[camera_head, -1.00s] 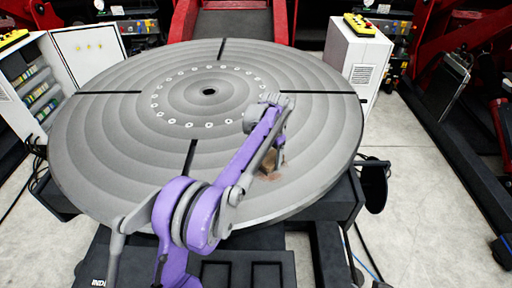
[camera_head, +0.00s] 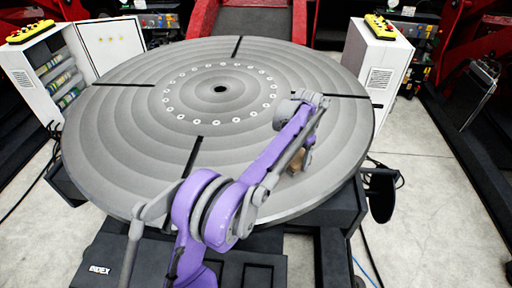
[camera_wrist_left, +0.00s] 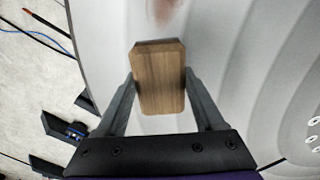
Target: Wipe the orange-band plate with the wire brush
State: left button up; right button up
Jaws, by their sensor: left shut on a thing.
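A large round grey plate (camera_head: 125,135) with concentric bands, dark slots and a ring of bolt holes lies on the positioner. I see no orange band on it. My left gripper (camera_head: 301,152) is over the plate's right front part, shut on the wire brush (camera_head: 298,163). In the left wrist view the brush (camera_wrist_left: 160,80) shows as a wooden block between the fingers; its bristles are hidden, and I cannot tell whether they touch the plate. A reddish-brown smudge (camera_wrist_left: 168,10) lies on the plate just beyond the brush. My right gripper is not in view.
White cabinets with yellow control boxes stand behind the plate at left (camera_head: 105,45) and right (camera_head: 376,65). Red machine frames (camera_head: 200,18) stand at the back. A dark pedal-like part (camera_head: 382,193) hangs beside the plate's right edge. The floor at right is mostly clear.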

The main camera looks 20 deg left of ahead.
pick_arm(q)
jog(key=shift+a+r+p, duration=0.15)
jog(key=shift+a+r, duration=0.05)
jog(key=shift+r, duration=0.35)
jog(key=shift+a+r+p, duration=0.15)
jog(key=shift+r, duration=0.4)
notch_tip(320, 180, up, 2)
jog(key=shift+d+r+p, duration=0.15)
jog(key=shift+p, duration=0.3)
jog(key=shift+r+p, duration=0.35)
jog(key=shift+r, duration=0.55)
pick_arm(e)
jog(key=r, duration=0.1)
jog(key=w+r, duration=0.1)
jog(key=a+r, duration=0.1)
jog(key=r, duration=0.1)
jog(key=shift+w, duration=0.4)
pick_arm(q)
jog(key=shift+s, duration=0.1)
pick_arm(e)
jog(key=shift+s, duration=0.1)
pick_arm(q)
jog(key=shift+a, duration=0.2)
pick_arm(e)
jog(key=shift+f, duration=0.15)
